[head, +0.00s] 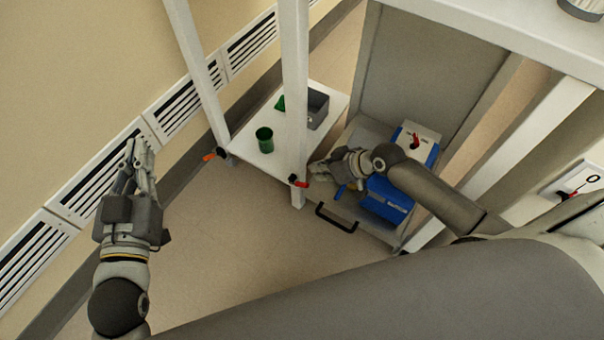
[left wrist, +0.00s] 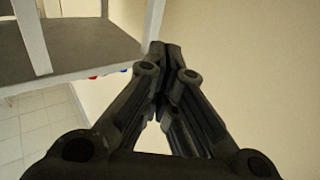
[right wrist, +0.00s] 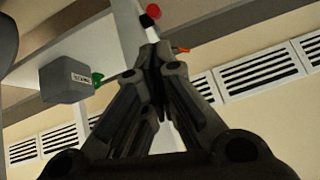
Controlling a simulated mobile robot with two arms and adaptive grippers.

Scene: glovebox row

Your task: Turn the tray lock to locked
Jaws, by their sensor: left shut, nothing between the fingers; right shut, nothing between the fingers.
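A pull-out tray (head: 372,222) with a black bar handle (head: 337,219) sits low under the bench and carries a blue unit (head: 388,200). A red lever with a black end (head: 299,181) is on the white post left of the tray; I cannot tell whether it is the tray lock or which setting it shows. My right gripper (head: 318,172) is shut and empty, just right of that lever, with a small gap in the picture. In the right wrist view its fingers (right wrist: 158,55) point toward the post and a red knob (right wrist: 153,12). My left gripper (head: 138,152) is shut and empty near the wall vents, far from the tray.
An orange lever (head: 210,156) is on the farther post. The floor (head: 230,230) before the shelf is clear.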

